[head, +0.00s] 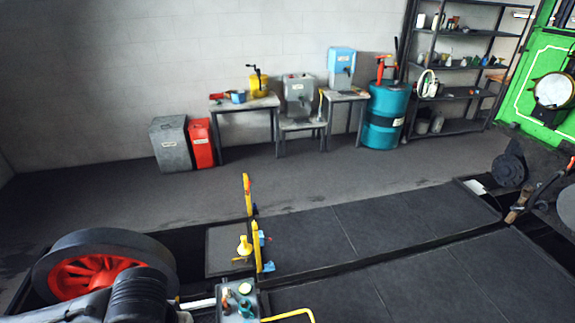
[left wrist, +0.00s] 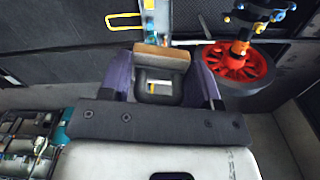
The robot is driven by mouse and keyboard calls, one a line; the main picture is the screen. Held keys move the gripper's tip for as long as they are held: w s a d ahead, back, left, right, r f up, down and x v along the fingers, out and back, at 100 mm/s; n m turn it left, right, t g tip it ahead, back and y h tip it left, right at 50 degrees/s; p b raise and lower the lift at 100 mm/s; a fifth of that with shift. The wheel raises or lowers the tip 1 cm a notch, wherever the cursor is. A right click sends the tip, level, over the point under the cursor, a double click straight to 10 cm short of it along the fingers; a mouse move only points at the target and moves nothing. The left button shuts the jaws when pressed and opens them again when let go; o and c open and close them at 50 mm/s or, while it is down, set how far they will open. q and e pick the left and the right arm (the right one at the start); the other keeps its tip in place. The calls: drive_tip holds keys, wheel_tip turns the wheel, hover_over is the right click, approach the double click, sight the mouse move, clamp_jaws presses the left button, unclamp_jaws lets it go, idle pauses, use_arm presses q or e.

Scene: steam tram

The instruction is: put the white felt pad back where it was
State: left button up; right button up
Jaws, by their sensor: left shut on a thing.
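My left gripper (left wrist: 165,60) shows in the left wrist view with its purple fingers on either side of a dark grey block with a tan strip (left wrist: 165,50) along its far edge. The gripper is shut on this block. An opening in the block shows a small pale patch. I cannot tell whether the block belongs to the white felt pad. A small flat white piece (head: 475,187) lies near the dark pit at the right of the head view; it is too small to identify. My right gripper is not in view.
A red-spoked wheel (head: 88,276) stands at the lower left. Upright yellow levers (head: 257,246) and a grey box with coloured knobs (head: 240,302) stand near the front. Small tables, a teal drum (head: 385,115) and shelves (head: 465,62) line the back. Dark floor panels (head: 385,235) look clear.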

use_arm(q)
drive_tip(key=shift+s+r, duration=0.1)
drive_tip(key=shift+r, duration=0.4)
